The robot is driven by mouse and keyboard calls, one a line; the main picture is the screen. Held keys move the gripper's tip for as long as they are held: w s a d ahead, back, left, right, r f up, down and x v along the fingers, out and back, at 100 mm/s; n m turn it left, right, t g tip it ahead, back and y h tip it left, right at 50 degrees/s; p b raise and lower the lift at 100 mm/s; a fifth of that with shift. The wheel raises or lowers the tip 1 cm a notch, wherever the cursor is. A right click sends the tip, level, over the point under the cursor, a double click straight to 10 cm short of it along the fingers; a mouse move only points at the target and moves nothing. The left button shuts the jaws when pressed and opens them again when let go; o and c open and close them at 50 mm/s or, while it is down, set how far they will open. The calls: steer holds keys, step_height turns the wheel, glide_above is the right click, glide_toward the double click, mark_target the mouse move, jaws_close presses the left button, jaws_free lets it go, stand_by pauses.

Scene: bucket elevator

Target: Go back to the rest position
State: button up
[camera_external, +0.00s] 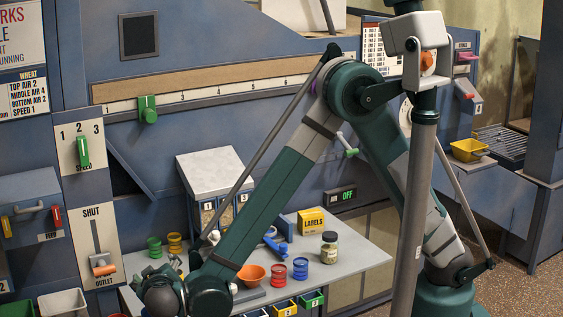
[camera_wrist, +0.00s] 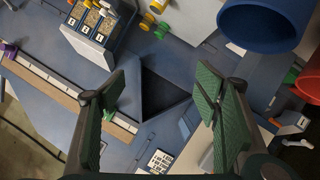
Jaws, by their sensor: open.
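My gripper (camera_wrist: 165,100) shows in the wrist view with its two green-padded fingers wide apart and nothing between them. Behind the gap are the blue machine panel and a dark triangular recess (camera_wrist: 165,94). In the external view my arm reaches down to the left, and its wrist end is over the front left of the grey worktable (camera_external: 359,254). The fingers are hard to make out in that view.
On the table are an orange bowl (camera_external: 251,274), red cups (camera_external: 279,275), blue cups (camera_external: 301,268), a jar (camera_external: 329,247) and a yellow labels box (camera_external: 311,221). The outlet lever (camera_external: 103,265) is at left. A big blue round container (camera_wrist: 262,22) fills the wrist view's upper right.

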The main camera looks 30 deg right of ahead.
steer(key=w+d+r+g+p, duration=0.2)
steer(key=w+d+r+p, duration=0.15)
steer(key=w+d, duration=1.15)
steer(key=w+d+r+g+b, duration=0.1)
steer(key=w+d+r+g, duration=0.1)
steer(key=d, duration=0.7)
steer(key=w+d+r+g, duration=0.1)
steer(key=w+d+r, duration=0.15)
steer(key=d, duration=0.65)
steer(key=s+d+r+m+g+y+b, duration=0.1)
steer(key=s+d, duration=0.2)
steer(key=d, duration=0.7)
steer(key=s+d+r+m+g+b, duration=0.1)
steer(key=s+d+r, duration=0.15)
steer(key=d, duration=0.75)
steer(key=s+d+f+m+y+b, duration=0.1)
steer(key=s+d+f+y, duration=0.1)
steer(key=s+d, duration=1.2)
steer(key=shift+s+f+m+t, duration=0.2)
steer(key=shift+s+m+t, duration=0.15)
steer(key=shift+s, duration=0.25)
steer(key=shift+d, duration=0.1)
steer(key=shift+c, duration=0.5)
